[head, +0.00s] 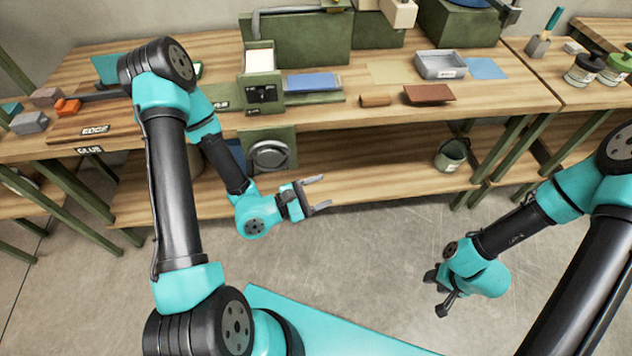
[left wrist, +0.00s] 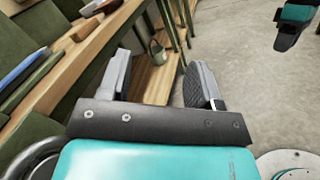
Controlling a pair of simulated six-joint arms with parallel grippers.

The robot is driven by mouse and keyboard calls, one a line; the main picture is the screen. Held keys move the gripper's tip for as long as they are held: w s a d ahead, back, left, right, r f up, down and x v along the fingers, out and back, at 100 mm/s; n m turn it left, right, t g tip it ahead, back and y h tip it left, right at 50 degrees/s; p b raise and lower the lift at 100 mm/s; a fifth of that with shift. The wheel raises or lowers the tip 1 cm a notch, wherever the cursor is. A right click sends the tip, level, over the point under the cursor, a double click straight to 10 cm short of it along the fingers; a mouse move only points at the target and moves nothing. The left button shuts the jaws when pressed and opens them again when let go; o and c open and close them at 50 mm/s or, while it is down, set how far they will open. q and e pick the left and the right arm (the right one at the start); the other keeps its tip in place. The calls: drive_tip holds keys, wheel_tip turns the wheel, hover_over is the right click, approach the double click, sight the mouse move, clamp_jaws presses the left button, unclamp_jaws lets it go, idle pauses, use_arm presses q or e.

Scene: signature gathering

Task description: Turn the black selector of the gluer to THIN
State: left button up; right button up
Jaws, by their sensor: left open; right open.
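The green gluer (head: 259,66) stands on the bench left of centre in the head view, with a white panel on its upper front. The black selector (head: 262,95) is on the gluer's lower front; its setting is too small to read. My left gripper (head: 322,193) is open and empty in front of the bench, below and right of the selector and apart from it. Its two fingers also show in the left wrist view (left wrist: 160,85) with nothing between them. My right gripper (head: 437,295) is open and empty over the floor at the lower right.
On the bench are a blue pad (head: 313,83), a wooden block (head: 376,100), a brown sheet (head: 430,93) and a grey tray (head: 441,66). A round metal part (head: 270,155) hangs below the gluer. A bucket (head: 451,155) stands on the lower shelf. The floor in front is clear.

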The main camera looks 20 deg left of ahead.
use_arm(q)
drive_tip(key=shift+d, duration=0.1)
drive_tip(key=shift+c, duration=1.4)
drive_tip(key=shift+s+d+m+g, duration=0.15)
drive_tip(key=shift+d+m+g, duration=0.1)
drive_tip(key=shift+m+g, duration=0.2)
drive_tip(key=shift+c, duration=0.5)
drive_tip(key=s+f+m+g+y, duration=0.5)
drive_tip(key=s+m+g+y, duration=0.15)
drive_tip(key=m+g, duration=0.45)
drive_tip(key=w+a+r+m+t+y, duration=0.35)
drive_tip(key=a+y, duration=0.25)
drive_tip(key=a, duration=0.3)
drive_tip(key=w+a+r+t+y, duration=0.3)
drive_tip(key=w+a+r+y, duration=0.1)
drive_tip(key=r, duration=0.4)
drive_tip(key=w+a+r+t+y, duration=0.3)
drive_tip(key=w+r+t+y, duration=0.1)
drive_tip(key=r, duration=0.5)
drive_tip(key=shift+w+a+m, duration=0.3)
drive_tip(key=shift+w+a, duration=0.05)
drive_tip(key=shift+w, duration=0.05)
